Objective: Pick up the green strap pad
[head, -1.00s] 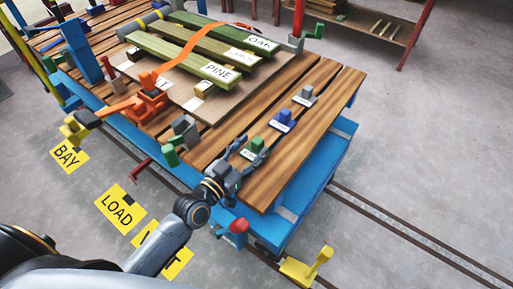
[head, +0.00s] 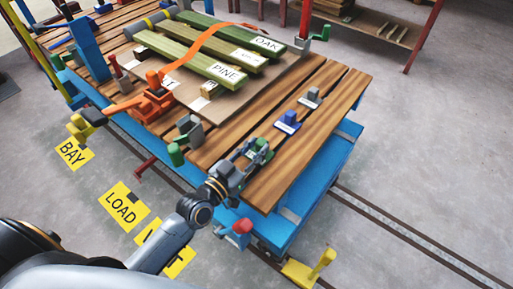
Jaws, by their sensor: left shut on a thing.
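The green strap pad (head: 259,154) is on the wooden slats of the blue cart, near the front right, with a pale label at its base. My left gripper (head: 253,149) reaches in from the lower left and is shut on the green strap pad. The fingers hide part of the pad, and I cannot tell whether it is clear of the slats. My right gripper is not in view.
A blue pad (head: 288,121) and a grey pad (head: 311,97) stand behind on the slats. Labelled green planks (head: 195,62) lie under an orange strap (head: 200,42). An orange ratchet (head: 152,98) and a grey-green clamp (head: 189,130) are to the left.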

